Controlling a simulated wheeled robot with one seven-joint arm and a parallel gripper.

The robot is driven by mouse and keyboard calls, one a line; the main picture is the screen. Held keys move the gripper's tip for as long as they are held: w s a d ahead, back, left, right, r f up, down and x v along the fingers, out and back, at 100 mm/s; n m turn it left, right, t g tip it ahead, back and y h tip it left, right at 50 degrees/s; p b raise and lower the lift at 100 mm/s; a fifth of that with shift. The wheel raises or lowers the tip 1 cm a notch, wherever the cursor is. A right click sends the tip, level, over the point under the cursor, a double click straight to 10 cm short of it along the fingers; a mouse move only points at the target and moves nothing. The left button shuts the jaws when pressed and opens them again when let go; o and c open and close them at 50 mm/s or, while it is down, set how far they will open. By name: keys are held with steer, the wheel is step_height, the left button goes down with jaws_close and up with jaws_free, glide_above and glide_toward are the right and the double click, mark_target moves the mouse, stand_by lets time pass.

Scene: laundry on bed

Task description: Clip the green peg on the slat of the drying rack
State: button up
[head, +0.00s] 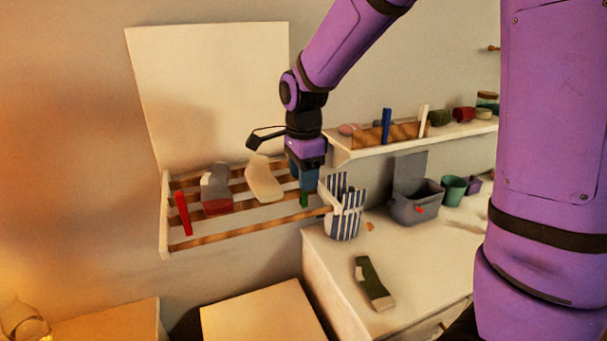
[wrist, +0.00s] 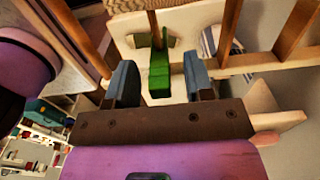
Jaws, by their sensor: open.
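The green peg (wrist: 159,74) lies between my gripper's two open fingers in the wrist view, with gaps on both sides. Its far end appears to straddle a brown slat (wrist: 152,22) of the drying rack. In the head view the green peg (head: 304,199) shows just below my gripper (head: 304,180), at the right end of the drying rack (head: 165,215). The gripper points down there and partly hides the slats and the peg's upper part. How firmly the peg sits on the slat cannot be told.
A red peg (head: 183,214), a grey-and-red sock (head: 215,185) and a cream sock (head: 264,180) are on the rack. A striped container (head: 344,222) stands close to the right of my gripper. A shelf (head: 345,153) is just above right. A green-and-white sock (head: 373,283) lies on the dresser.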

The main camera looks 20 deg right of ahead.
step_height(320, 180, up, 11)
steer(key=shift+f, duration=0.1)
stand_by(0.5)
stand_by(0.3)
steer(key=s+d+r+n+t, duration=0.1)
steer(key=s+d+n+t, duration=0.1)
steer(key=s+n, duration=0.7)
steer(key=s+d+r+n+t, duration=0.1)
steer(key=s+d+n+t, duration=0.2)
steer(key=s+n, duration=0.6)
steer(key=s+d, duration=0.2)
steer(key=s, duration=0.3)
steer(key=shift+r, duration=0.1)
